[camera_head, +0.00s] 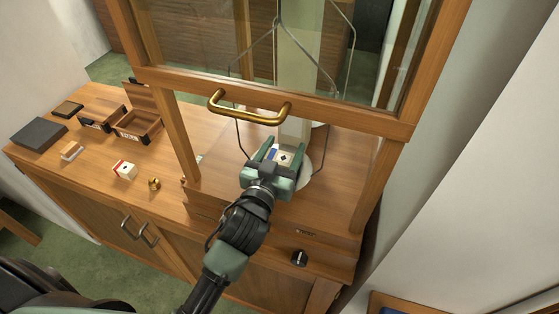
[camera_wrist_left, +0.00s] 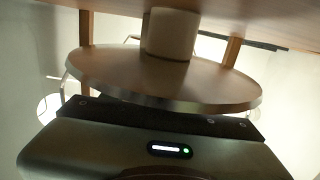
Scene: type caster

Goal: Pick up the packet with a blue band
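The packet with a blue band (camera_head: 284,157) shows white, with a blue patch and a dark diamond mark, in the head view. It sits between the green fingers of my left gripper (camera_head: 281,156), which reach under the raised glass sash of the wooden case. The fingers appear closed on its sides. Its underside is hidden, so I cannot tell whether it touches the pan. In the left wrist view only the gripper's body shows; the fingers and packet are hidden. My right gripper is not in view.
A round pan (camera_wrist_left: 215,88) lies close ahead of the gripper. The sash with a brass handle (camera_head: 249,112) hangs above my wrist. A red-banded packet (camera_head: 124,170), a brass weight (camera_head: 154,184), an open wooden box (camera_head: 137,125) and a dark slab (camera_head: 38,134) stand left.

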